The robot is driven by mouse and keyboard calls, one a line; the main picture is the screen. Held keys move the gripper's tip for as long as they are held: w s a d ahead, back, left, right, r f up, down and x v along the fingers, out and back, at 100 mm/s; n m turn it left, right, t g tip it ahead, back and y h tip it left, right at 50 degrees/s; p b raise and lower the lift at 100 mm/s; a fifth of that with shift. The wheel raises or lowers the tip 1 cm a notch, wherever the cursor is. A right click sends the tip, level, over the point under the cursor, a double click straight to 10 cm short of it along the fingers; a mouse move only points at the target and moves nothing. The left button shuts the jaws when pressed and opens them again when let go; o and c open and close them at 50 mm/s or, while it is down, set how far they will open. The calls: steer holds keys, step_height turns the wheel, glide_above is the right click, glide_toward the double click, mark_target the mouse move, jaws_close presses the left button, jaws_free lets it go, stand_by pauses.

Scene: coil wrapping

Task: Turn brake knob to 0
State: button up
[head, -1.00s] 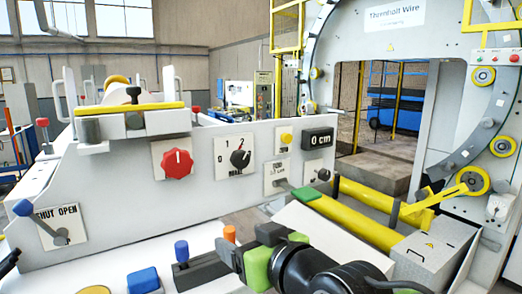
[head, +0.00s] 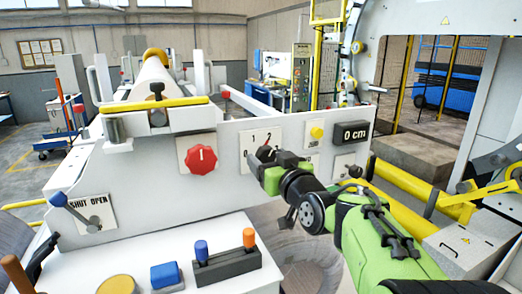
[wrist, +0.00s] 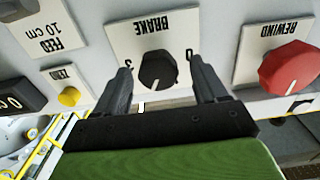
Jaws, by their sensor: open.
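The brake knob (wrist: 158,70) is a round black dial on a white plate marked BRAKE, upside down in the wrist view. The 3 is on its left and the 0 on its right. Its white pointer points down and slightly left in that view, away from the 0. My gripper (wrist: 162,82) is open, with one black finger on each side of the knob and visible gaps to it. In the head view my gripper (head: 268,172) is at the panel and partly covers the brake knob (head: 265,153).
The red rewind knob (head: 201,159) is left of the brake plate in the head view. A yellow button (head: 317,132) and a 0 cm display (head: 355,132) are to its right. Levers, a blue block (head: 165,274) and yellow rollers (head: 400,183) lie around the panel.

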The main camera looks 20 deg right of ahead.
steer(key=shift+w, duration=0.4)
steer(key=shift+w+d, duration=0.1)
steer(key=shift+d, duration=0.1)
steer(key=shift+a, duration=0.15)
steer(key=c, duration=1.1)
steer(key=shift+o, duration=0.2)
steer(key=shift+f, duration=0.1)
